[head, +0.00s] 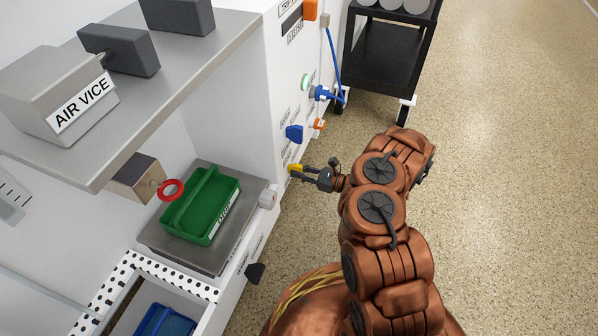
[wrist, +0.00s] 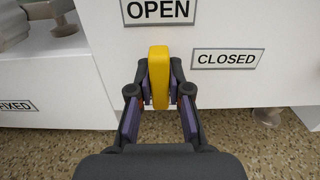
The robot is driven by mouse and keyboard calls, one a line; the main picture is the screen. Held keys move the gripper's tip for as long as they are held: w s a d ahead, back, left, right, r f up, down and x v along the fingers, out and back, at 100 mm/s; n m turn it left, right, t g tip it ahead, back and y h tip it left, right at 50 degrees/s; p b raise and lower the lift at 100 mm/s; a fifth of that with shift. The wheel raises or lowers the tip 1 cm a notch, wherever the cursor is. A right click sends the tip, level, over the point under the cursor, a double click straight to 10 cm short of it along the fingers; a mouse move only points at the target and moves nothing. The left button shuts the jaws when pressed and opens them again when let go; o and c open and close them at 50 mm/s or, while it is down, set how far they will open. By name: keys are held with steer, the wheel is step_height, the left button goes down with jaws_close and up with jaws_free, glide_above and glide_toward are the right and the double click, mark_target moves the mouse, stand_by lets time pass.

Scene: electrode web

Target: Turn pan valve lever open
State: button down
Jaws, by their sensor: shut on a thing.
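The yellow lever (wrist: 159,75) is on the white cabinet face in the wrist view, standing upright just below the OPEN label (wrist: 158,10). The CLOSED label (wrist: 226,58) is to its right. My gripper (wrist: 159,92) is shut on the lever, one finger on each side. In the head view the yellow lever (head: 295,168) shows small on the cabinet's side face, with my gripper (head: 303,172) at it. The lever's pivot is hidden.
A blue handle (head: 294,133) and an orange knob (head: 319,124) are on the same face. A black cart (head: 385,55) stands behind. A green tray (head: 200,205) sits on the bench beside a red ring (head: 171,190). The floor at right is clear.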

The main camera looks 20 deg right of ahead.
steer(key=shift+w+d, duration=0.1)
steer(key=c, duration=1.1)
jaws_free()
steer(key=v, duration=1.2)
